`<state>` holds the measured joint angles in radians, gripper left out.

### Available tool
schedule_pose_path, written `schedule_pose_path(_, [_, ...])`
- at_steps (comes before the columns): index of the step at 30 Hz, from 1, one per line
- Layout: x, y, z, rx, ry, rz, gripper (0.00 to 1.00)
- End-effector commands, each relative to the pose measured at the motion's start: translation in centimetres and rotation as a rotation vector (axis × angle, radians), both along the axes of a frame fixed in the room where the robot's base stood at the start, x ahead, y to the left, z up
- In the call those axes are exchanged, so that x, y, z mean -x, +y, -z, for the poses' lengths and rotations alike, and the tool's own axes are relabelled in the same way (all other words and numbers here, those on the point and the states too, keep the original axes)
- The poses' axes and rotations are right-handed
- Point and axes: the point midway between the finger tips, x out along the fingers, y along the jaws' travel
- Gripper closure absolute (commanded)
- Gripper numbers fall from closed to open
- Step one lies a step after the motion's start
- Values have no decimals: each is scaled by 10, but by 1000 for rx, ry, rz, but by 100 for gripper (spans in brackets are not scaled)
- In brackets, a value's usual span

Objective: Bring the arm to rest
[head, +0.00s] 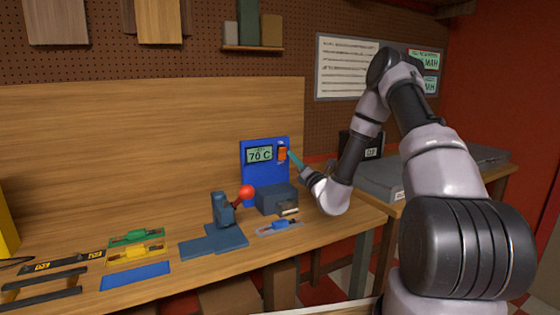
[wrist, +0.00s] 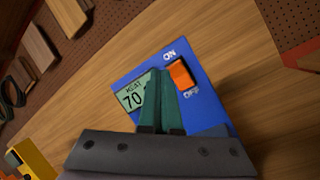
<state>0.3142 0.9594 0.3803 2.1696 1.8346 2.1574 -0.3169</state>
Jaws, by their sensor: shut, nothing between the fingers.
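My gripper (head: 294,157) is shut and empty, its teal fingers held together in front of the blue control panel (head: 249,172). In the wrist view the closed fingers (wrist: 168,82) overlap the blue panel (wrist: 204,105), just beside the orange switch (wrist: 180,75) marked ON and OFF. I cannot tell whether the fingertips touch the panel. The panel's display (head: 260,154) reads 70 C, and the fingers partly cover it in the wrist view. My arm reaches over from the right, bent at a high elbow.
A blue press with a red ball knob (head: 246,192) stands on the wooden bench (head: 202,272). A dark block (head: 277,199) sits below the panel. Green (head: 135,237) and yellow (head: 135,253) fixtures lie to the left. A grey case (head: 397,180) lies at right. Open air is above the bench.

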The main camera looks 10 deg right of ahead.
Motion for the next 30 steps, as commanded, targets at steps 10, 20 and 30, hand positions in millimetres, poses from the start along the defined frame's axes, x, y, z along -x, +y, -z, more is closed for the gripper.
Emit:
schedule_pose_path(10, [69,87,-108,328,-244,-405,100])
schedule_pose_path(20, [219,141,-161,966,-565,-868,100])
schedule_pose_path(30, [328,86,-156,1753,-840,-1086,100])
